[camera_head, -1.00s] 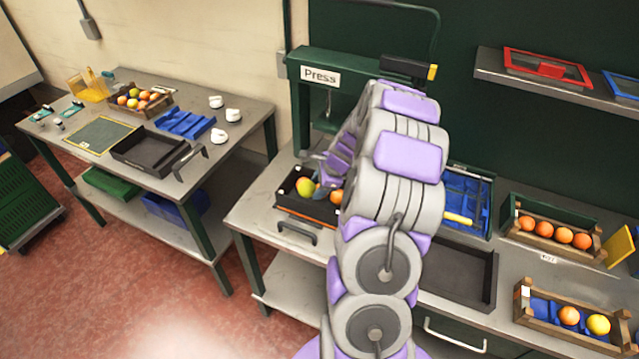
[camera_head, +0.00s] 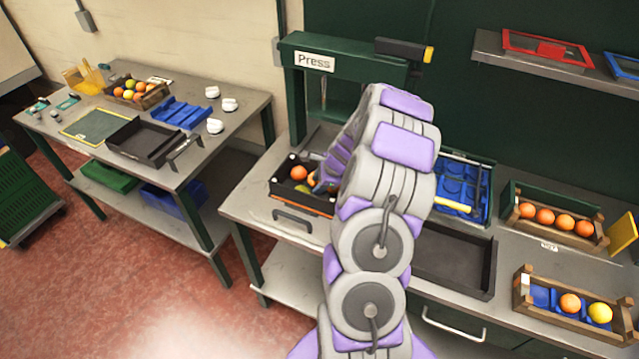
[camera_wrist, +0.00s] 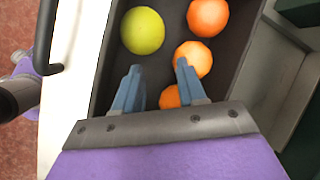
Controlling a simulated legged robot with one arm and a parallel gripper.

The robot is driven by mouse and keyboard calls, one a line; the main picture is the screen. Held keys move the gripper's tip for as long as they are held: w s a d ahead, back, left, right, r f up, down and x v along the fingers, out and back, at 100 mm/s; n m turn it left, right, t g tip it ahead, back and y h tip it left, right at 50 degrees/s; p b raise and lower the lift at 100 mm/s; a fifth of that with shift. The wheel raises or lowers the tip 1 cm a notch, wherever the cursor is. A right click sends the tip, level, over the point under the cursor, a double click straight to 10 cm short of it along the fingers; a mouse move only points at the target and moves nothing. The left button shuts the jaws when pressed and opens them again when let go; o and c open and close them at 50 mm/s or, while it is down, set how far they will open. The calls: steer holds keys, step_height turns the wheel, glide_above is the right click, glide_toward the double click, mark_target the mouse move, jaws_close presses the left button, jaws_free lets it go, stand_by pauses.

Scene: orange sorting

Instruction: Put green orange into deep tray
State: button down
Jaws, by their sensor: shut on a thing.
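The green orange (camera_wrist: 142,30) lies in a black tray, ahead of my left fingertip in the wrist view. In the head view it shows as a small yellow-green patch (camera_head: 302,188), partly hidden. The black tray (camera_head: 305,203) has an orange stripe and a front handle, and stands at the press. My gripper (camera_wrist: 158,72) points down into this tray. Its fingers are some way apart, with part of an orange fruit (camera_wrist: 170,97) between them, partly hidden by the right finger; how they grip it is not clear. My arm hides the gripper in the head view.
Two more oranges (camera_wrist: 208,16) (camera_wrist: 193,58) lie in the black tray. An empty dark tray (camera_head: 458,262) is right of my arm. Wooden crates (camera_head: 555,218) (camera_head: 568,312) hold fruit at the right. The left table carries another dark tray (camera_head: 143,143) and a fruit crate (camera_head: 137,94).

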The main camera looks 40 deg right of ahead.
steer(key=shift+g+y, duration=0.3)
steer(key=s+a+f, duration=0.2)
steer(key=f, duration=0.1)
steer(key=shift+a+f, duration=0.15)
steer(key=shift+c, duration=2.1)
jaws_free()
steer(key=shift+s, duration=0.1)
steer(key=shift+r+p, duration=0.55)
steer(key=shift+w+d+r+p, duration=0.35)
steer(key=shift+r+p, duration=0.2)
steer(key=shift+w+d+r+p, duration=0.3)
steer(key=shift+d+r+p, duration=0.05)
steer(key=shift+r+p, duration=0.2)
step_height(320, 180, up, 6)
steer(key=d+p, duration=0.1)
steer(key=p, duration=0.3)
steer(key=shift+w+r, duration=0.25)
steer(key=shift+w, duration=0.1)
